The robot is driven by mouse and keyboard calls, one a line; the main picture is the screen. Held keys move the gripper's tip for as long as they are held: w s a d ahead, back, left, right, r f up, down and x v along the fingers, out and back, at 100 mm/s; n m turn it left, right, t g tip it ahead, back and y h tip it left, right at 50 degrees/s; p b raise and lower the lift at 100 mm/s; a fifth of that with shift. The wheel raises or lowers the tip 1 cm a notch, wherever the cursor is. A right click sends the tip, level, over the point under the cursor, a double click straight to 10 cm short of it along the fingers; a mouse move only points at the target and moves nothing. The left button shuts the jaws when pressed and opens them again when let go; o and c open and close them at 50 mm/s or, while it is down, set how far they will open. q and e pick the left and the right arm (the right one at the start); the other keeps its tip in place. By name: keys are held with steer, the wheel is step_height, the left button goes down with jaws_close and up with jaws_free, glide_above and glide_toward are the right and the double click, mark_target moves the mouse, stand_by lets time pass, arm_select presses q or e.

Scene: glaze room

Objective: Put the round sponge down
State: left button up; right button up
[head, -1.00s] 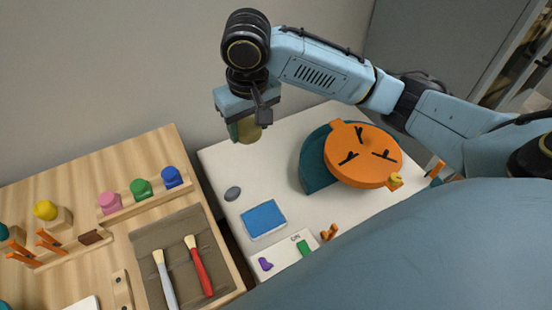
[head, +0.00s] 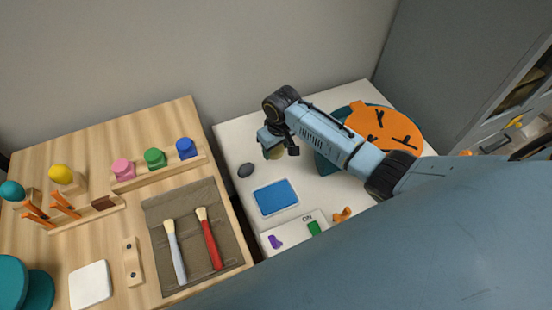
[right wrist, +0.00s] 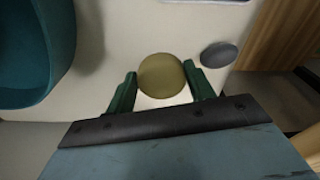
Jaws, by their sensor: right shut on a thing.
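The round sponge, a dull yellow disc (right wrist: 161,76), sits between the two green fingers of my right gripper in the right wrist view. In the head view it is a small yellowish patch (head: 274,153), partly hidden below the gripper. My right gripper (head: 279,148) is shut on it and points down over the back left part of the white table (head: 232,143). I cannot tell whether the sponge touches the tabletop. My left gripper is not in view.
A dark grey oval (head: 246,170) lies left of the gripper, and a blue rectangular pad (head: 276,197) lies in front. A teal round basin (head: 328,160) and orange disc (head: 390,125) stand to the right. The wooden table (head: 80,135) with brushes and knobs is at left.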

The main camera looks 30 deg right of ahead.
mark_target(276, 157)
step_height(276, 157, down, 5)
steer(key=shift+r+b, duration=0.15)
steer(key=shift+b, duration=0.5)
steer(key=o, duration=0.9)
steer(key=r+p, duration=0.1)
steer(key=r, duration=0.3)
steer(key=s+r+p, duration=0.1)
steer(key=r, duration=0.3)
steer(key=r+p, duration=0.1)
steer(key=r, duration=0.3)
steer(key=shift+s+d+p, duration=0.1)
steer(key=shift+s+p, duration=0.1)
steer(key=shift+p, duration=0.1)
